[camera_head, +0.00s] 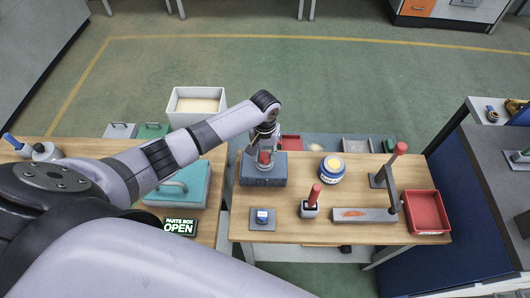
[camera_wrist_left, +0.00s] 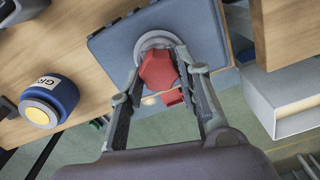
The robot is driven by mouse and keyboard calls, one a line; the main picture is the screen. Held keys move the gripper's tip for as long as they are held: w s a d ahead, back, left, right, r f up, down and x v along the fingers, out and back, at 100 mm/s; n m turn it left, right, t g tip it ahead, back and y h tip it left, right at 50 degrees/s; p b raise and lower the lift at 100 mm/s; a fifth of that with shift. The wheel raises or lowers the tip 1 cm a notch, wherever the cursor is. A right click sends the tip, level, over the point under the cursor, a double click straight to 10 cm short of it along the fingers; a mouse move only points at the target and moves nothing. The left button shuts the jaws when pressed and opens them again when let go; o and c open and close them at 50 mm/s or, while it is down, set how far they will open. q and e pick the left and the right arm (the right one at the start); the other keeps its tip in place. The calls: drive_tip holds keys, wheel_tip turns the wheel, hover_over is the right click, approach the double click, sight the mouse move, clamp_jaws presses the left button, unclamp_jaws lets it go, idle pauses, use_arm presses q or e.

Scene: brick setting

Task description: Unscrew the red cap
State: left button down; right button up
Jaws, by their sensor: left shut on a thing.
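The red cap (camera_wrist_left: 158,70) sits on a round grey neck (camera_wrist_left: 152,42) on top of a blue-grey block (camera_head: 262,176). In the head view the red cap (camera_head: 264,157) shows just below my left gripper, which reaches down over the block. In the left wrist view my left gripper (camera_wrist_left: 160,72) has its two fingers on either side of the red cap and is shut on it. The far side of the cap is hidden. My right gripper is not in view.
A blue jar (camera_head: 332,169) stands right of the block on the wooden table (camera_head: 275,228). A red-handled tool (camera_head: 311,203), a grey bar (camera_head: 364,215) and a red tray (camera_head: 426,211) are further right. A white bin (camera_head: 196,92) is behind.

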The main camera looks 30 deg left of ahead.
sight(264, 155)
use_arm(q)
drive_tip(key=shift+n, duration=0.8)
drive_tip(key=c, duration=1.1)
unclamp_jaws()
drive_tip(key=o, duration=0.4)
drive_tip(key=shift+r, duration=0.1)
drive_tip(key=shift+r, duration=2.95)
